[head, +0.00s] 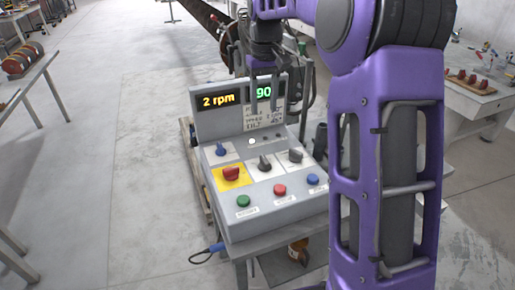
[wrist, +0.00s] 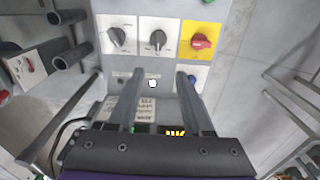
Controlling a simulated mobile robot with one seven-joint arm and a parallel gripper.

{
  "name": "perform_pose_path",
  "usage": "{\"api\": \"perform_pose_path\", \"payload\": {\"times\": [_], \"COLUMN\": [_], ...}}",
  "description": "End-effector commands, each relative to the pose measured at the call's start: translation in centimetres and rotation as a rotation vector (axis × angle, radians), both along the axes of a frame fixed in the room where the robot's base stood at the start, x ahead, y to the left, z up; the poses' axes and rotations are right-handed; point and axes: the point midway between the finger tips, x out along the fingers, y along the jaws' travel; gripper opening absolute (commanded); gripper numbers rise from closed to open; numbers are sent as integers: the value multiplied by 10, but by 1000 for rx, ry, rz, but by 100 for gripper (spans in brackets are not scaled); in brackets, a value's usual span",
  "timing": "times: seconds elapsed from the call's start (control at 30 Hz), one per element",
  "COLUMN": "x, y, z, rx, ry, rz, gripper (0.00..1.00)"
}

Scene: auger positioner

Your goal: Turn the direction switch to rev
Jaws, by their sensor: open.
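The control box (head: 270,215) stands on a table, its sloped panel facing up. Two dark rotary switches sit on white plates, a middle one (head: 265,162) and a right one (head: 296,155). The labels are too small to read, so I cannot tell which is the direction switch. The wrist view shows the panel inverted, with the middle switch (wrist: 158,38) and the other switch (wrist: 117,37) beyond my fingertips. My gripper (head: 264,108) is open and empty, pointing down in front of the displays. It also shows in the wrist view (wrist: 160,72), its fingers apart and clear of both switches.
A red knob on a yellow plate (head: 231,174), a blue knob (head: 221,150), and green (head: 243,201), red (head: 280,191) and blue (head: 313,180) buttons crowd the panel. The upright display board (head: 224,119) reads "2 rpm" and "90". Posts and hoses stand right of the box.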

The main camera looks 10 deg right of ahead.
Motion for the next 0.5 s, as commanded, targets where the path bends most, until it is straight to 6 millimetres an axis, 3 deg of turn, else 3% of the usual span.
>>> {"api": "perform_pose_path", "payload": {"times": [0.23,0.5], "x": [-4,-4], "y": [-6,-6], "z": [-18,-74], "rx": [-7,-6], "ry": [28,27], "rz": [25,24], "gripper": [50,50]}}
